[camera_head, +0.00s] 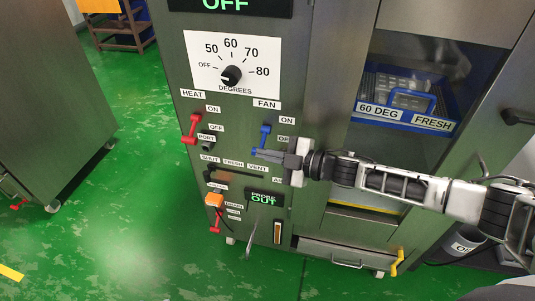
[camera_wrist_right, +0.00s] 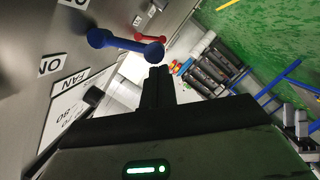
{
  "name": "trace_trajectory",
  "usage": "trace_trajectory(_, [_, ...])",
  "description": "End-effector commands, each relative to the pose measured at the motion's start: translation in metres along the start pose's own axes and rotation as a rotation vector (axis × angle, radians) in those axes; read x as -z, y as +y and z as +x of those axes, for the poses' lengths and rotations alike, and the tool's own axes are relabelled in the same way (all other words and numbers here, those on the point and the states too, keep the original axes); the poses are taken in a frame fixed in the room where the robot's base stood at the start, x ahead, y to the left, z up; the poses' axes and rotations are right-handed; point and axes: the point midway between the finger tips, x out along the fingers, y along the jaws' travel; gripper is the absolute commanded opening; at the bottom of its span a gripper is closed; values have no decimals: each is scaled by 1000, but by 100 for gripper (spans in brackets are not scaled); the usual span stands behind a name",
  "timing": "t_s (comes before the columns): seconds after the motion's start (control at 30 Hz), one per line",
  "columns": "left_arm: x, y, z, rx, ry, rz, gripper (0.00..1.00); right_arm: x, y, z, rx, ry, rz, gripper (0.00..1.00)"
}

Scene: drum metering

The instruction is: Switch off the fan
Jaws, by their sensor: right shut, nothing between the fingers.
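The fan switch is a blue lever (camera_head: 265,138) under the FAN label (camera_head: 267,104) on the steel panel. Its upper end is beside the ON label (camera_head: 283,120), and its lower end is by my right fingertips. The OFF label (camera_head: 284,139) is partly covered by my gripper. In the right wrist view the blue lever (camera_wrist_right: 125,43) sticks out just ahead of the fingers. My right gripper (camera_head: 270,155) comes in from the right, shut and empty, close to the lever's lower end; I cannot tell whether it touches. It also shows in the wrist view (camera_wrist_right: 158,75). My left gripper is out of view.
A red HEAT lever (camera_head: 191,128) is to the left, and a dial (camera_head: 232,75) is above. A dark handle (camera_head: 225,176) is below. A blue tray (camera_head: 405,113) is behind the window at right. Green floor (camera_head: 140,190) is open at left.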

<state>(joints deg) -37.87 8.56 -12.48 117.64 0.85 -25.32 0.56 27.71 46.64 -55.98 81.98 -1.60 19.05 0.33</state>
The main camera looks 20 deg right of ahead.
Motion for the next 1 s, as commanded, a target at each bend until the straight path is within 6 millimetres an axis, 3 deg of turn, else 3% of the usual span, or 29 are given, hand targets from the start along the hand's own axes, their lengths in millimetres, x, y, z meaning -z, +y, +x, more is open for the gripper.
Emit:
trace_trajectory(0.27, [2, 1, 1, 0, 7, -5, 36, -2, -1, 0, -1, 0, -5, 0])
trace_trajectory(0.5, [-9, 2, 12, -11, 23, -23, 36, -19, -11, 5, -32, 0, -121, 0])
trace_trajectory(0.87, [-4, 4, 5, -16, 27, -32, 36, -20, -8, 3, -35, -12, -149, 0])
trace_trajectory(1.0, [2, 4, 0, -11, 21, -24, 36, -10, -7, 3, -32, -8, -147, 0])
